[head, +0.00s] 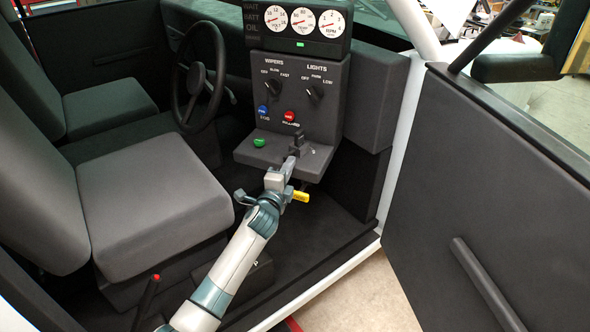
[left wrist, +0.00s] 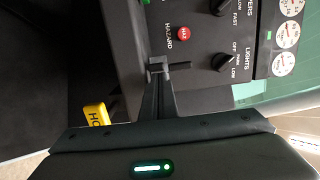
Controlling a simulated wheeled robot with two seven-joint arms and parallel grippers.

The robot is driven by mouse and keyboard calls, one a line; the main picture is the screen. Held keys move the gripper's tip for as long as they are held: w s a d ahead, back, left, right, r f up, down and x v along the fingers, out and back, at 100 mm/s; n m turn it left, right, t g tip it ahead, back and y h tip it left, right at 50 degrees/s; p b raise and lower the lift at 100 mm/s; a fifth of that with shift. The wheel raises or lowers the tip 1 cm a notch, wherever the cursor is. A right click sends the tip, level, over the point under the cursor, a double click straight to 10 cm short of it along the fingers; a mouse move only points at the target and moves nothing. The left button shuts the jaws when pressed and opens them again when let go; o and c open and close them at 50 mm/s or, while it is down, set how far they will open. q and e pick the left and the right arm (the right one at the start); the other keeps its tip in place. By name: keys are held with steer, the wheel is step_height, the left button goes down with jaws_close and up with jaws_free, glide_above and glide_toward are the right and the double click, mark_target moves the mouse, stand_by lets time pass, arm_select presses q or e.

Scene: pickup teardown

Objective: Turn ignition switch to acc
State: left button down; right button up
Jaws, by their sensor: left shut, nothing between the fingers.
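My left gripper (head: 290,162) is shut and empty at the front edge of the dark shelf (head: 318,155) under the control panel. In the left wrist view its fingers (left wrist: 158,85) point at a small dark upright piece with a crossbar (left wrist: 170,67). That piece also shows on the shelf in the head view (head: 298,141). It may be the ignition switch, but I cannot read a label on it. The fingertips are close to it; I cannot tell whether they touch. The switch's position marks are not legible. My right gripper is in neither view.
The panel above carries a wiper knob (head: 273,86), a lights knob (head: 315,92), a blue button (head: 263,110) and a red hazard button (head: 289,116). A green button (head: 259,142) sits on the shelf. A yellow handle (head: 300,196) hangs below. The open door (head: 480,200) stands right.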

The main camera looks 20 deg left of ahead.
arm_select(q)
steer(key=shift+w+a, duration=0.15)
steer(key=shift+a, duration=0.4)
steer(key=shift+w+a, duration=0.15)
steer(key=shift+a, duration=0.4)
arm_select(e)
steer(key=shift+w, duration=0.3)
arm_select(q)
steer(key=shift+w+a+f, duration=0.1)
steer(key=shift+a, duration=0.05)
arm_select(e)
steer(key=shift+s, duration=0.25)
